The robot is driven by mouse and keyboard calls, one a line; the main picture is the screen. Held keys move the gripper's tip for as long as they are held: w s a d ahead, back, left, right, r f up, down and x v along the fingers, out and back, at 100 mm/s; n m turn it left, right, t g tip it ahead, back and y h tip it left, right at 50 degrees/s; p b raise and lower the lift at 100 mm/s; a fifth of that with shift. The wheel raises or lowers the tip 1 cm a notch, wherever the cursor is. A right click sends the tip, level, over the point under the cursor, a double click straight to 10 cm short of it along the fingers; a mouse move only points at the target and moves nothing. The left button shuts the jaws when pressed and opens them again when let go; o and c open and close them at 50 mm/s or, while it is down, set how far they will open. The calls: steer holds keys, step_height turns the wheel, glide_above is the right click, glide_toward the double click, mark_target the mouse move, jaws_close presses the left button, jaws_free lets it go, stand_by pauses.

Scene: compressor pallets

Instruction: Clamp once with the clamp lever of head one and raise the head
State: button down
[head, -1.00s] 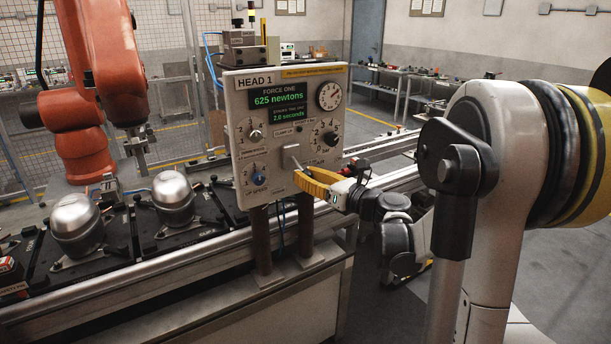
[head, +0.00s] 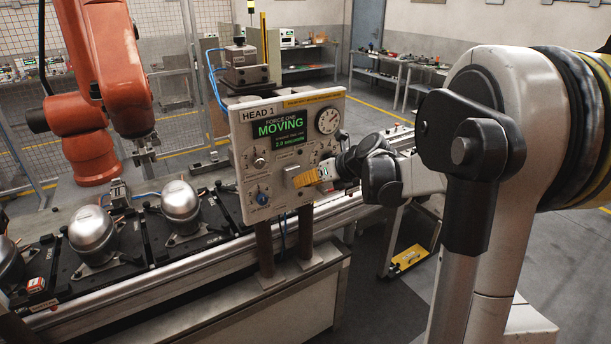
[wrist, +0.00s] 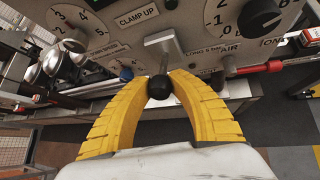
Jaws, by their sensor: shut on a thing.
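The head one panel (head: 285,200) faces me, marked HEAD 1. Its green display (head: 279,125) reads FORCE ONE, MOVING, with 2.0 seconds below. The clamp lever has a metal shaft and a black ball end (wrist: 159,88), below the CLAMP UP label (wrist: 145,17) in the wrist view. My gripper (wrist: 164,82) is shut on the lever's ball, one yellow finger on each side. In the head view my gripper (head: 304,177) is against the lower middle of the panel, and the lever is mostly hidden by it.
Dial knobs, such as the black one (wrist: 259,16), surround the lever on the panel. Silver compressor domes (head: 93,235) sit on black pallets along the conveyor at left. An orange robot arm (head: 120,80) stands behind them. A red fitting (wrist: 270,67) is right of my gripper.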

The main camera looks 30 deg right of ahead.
steer(key=shift+w+r+g+p, duration=0.2)
steer(key=shift+r+g+p, duration=0.3)
steer(key=shift+g+p, duration=0.25)
steer(key=c, duration=1.1)
jaws_free()
steer(key=shift+c, duration=0.2)
steer(key=v, duration=1.2)
steer(key=shift+a+r, duration=0.1)
steer(key=shift+a, duration=0.05)
